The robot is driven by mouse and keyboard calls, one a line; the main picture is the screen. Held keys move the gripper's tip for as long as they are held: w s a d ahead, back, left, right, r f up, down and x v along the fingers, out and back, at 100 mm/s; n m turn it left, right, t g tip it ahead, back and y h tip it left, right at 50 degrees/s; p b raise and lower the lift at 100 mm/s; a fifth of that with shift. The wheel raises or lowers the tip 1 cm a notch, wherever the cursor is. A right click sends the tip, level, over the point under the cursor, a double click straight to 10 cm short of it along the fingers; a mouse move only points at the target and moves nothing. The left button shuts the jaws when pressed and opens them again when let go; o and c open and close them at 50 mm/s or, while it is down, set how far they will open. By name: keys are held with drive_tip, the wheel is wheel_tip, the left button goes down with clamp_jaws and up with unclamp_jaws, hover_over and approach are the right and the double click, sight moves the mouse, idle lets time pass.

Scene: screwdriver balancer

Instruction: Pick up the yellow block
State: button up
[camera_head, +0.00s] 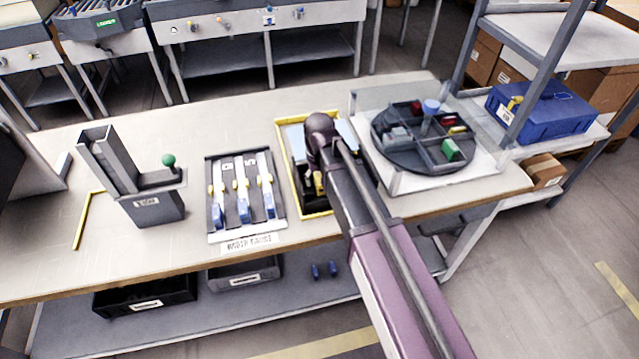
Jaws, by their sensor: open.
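The round dark tray (408,165) at the right of the bench is divided into compartments. It holds small coloured pieces, including a green block (450,149), red pieces and a small yellowish piece (457,130) near its right rim. Another small yellow patch (319,184) shows beside my arm, inside the yellow-edged area (317,214). I cannot tell which of these, if either, is the yellow block. My arm reaches in from the lower right and ends above the yellow-edged area. My gripper is hidden below my arm's end, so its fingers and anything between them cannot be made out.
A grey stand (150,205) with a green knob is further left. Clear low walls surround the round tray. A blue bin (540,112) sits on the right shelf. The bench's back left is clear.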

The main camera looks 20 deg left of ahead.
sight(319, 179)
clamp_jaws()
idle(0.3)
drive_tip(key=shift+r, duration=0.2)
wheel_tip(319, 179, up, 4)
drive_tip(key=p, duration=0.4)
drive_tip(key=shift+f, duration=0.15)
drive_tip(key=s+d, duration=0.4)
drive_tip(key=s, duration=0.3)
drive_tip(key=s+d+p, duration=0.1)
drive_tip(key=s+d, duration=0.2)
drive_tip(key=s, duration=0.4)
drive_tip(key=shift+d+r, duration=0.4)
drive_tip(key=shift+r, duration=0.05)
drive_tip(key=shift+r+p, duration=1.9)
drive_tip(key=shift+p, duration=0.05)
